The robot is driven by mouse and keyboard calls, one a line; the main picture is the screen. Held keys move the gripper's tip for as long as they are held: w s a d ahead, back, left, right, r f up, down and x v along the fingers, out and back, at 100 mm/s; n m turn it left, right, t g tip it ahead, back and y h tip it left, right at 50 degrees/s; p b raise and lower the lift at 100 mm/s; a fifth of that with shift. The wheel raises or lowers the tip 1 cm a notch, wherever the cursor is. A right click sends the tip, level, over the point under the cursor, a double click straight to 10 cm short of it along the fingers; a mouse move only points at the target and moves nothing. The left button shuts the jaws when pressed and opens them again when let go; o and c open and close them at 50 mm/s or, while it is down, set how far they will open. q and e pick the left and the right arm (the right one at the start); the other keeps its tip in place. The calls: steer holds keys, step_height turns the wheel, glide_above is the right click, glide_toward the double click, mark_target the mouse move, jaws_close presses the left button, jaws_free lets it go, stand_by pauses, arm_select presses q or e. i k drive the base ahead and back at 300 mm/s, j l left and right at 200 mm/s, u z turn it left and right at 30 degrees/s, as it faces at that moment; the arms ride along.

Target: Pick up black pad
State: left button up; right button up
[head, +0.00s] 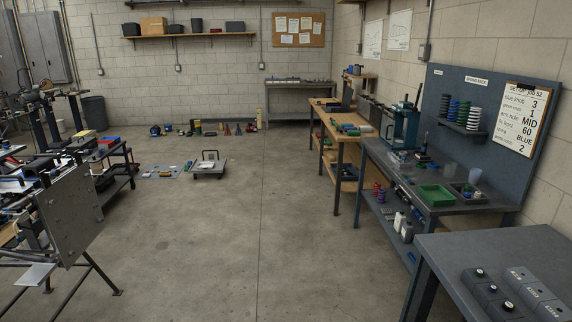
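I cannot pick out a black pad with certainty in the head view; the things at this distance are small. Neither of my grippers shows in the head view, so I cannot tell what they hold. Small dark pieces lie on the grey workbench (447,207) at the right. Dark control boxes (493,293) with knobs stand on the near right table (455,252).
Open concrete floor (215,245) fills the middle. A tube frame with a grey plate (70,213) stands at the left. A low trolley (208,167) and a mat (160,172) are on the floor further back. Wooden benches (343,140) line the right wall.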

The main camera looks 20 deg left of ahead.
mark_target(37, 166)
steer(key=i+j+u, duration=0.1)
steer(key=i+u, duration=0.65)
steer(key=i+l+u, duration=0.2)
steer(key=i+u, duration=0.2)
steer(key=i+l+u, duration=0.5)
steer(key=i+u, duration=0.15)
steer(key=u, duration=0.15)
steer(key=i+l+u, duration=0.25)
steer(key=u, duration=0.2)
steer(key=i+l+u, duration=0.25)
steer(key=u, duration=0.25)
steer(key=i+l+u, duration=0.1)
steer(key=l+u, duration=0.35)
